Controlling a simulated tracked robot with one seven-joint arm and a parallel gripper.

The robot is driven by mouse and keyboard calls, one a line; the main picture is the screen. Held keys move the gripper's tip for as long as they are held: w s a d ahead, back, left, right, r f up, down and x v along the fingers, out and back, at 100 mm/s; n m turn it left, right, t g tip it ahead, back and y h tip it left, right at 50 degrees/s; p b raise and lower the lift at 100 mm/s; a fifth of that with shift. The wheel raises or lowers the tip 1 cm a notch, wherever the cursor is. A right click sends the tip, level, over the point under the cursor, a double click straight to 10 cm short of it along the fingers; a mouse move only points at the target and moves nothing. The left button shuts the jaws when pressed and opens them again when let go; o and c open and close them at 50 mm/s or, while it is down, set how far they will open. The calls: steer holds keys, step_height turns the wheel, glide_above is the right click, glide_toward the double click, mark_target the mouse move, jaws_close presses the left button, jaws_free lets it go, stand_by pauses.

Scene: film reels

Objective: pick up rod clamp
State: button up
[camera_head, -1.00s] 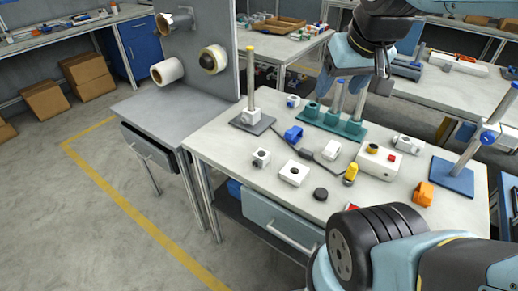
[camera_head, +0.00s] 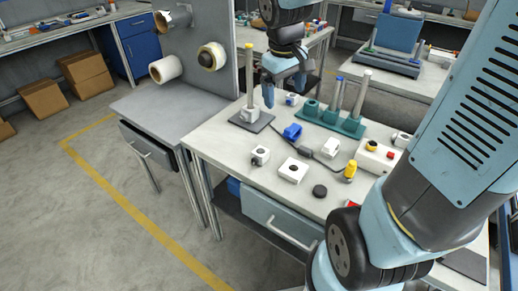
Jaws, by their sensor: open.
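My gripper (camera_head: 284,92) is open and empty, its fingers pointing down above the back left of the workbench, just right of a rod stand. The stand has a dark base plate (camera_head: 263,126) and an upright yellow-tipped rod (camera_head: 249,75). A white clamp-like block (camera_head: 249,114) sits low around or against that rod. A loose blue clamp-like block (camera_head: 292,132) lies on the bench in front of my gripper. Other small blocks are a white one with a dark hole (camera_head: 260,155), a white one (camera_head: 330,148), and a white and blue one (camera_head: 292,100). I cannot tell which is the rod clamp.
A teal rack (camera_head: 345,126) with upright rods stands right of my gripper. A control box (camera_head: 376,155), a yellow-topped part (camera_head: 350,170), a white square block (camera_head: 293,170) and a black knob (camera_head: 320,191) lie forward. A grey panel (camera_head: 215,35) rises at left. My arm hides the bench's right side.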

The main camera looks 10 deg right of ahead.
steer(key=w+a+f+n+g, duration=0.2)
steer(key=w+a+f+n, duration=0.3)
steer(key=f, duration=0.6)
steer(key=m, duration=0.1)
glide_above(259, 153)
steer(key=s, duration=0.2)
steer(key=shift+g, duration=0.3)
steer(key=f, duration=0.8)
steer(key=shift+w+a+f, duration=0.25)
steer(key=shift+a+f, duration=0.1)
steer(key=shift+a, duration=0.05)
steer(key=shift+s+d+f, duration=0.1)
steer(key=shift+s+f, duration=0.05)
steer(key=shift+f, duration=0.75)
steer(key=shift+s+d+f, duration=0.1)
steer(key=shift+s+f, duration=0.1)
steer(key=shift+f, duration=0.75)
steer(key=shift+s+d+f, duration=0.1)
steer(key=shift+s+f, duration=0.05)
steer(key=shift+f, duration=0.75)
steer(key=shift+c, duration=0.4)
steer(key=c, duration=1.1)
steer(key=shift+r, duration=0.1)
steer(key=shift+c, duration=0.2)
